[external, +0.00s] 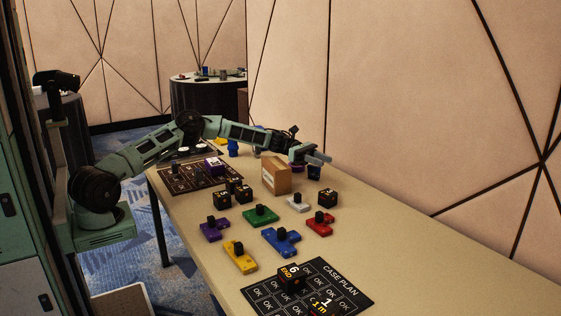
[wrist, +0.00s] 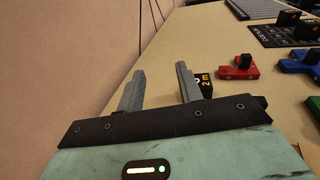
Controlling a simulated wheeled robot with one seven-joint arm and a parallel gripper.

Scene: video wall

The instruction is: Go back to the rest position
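My gripper (external: 317,158) is at the end of my outstretched arm, above the far part of the table (external: 420,245). In the wrist view my gripper (wrist: 160,88) has its two grey fingers well apart, with only bare table and wall between them. A black cube (wrist: 203,80) with yellow marks shows just beyond the right finger and lower than it.
A cardboard box (external: 275,176) stands close to the arm. Coloured blocks with black knobs, such as the red one (external: 320,223), and black cubes (external: 327,198) cover the middle. A case plan mat (external: 345,290) lies in front. The table's right side is clear.

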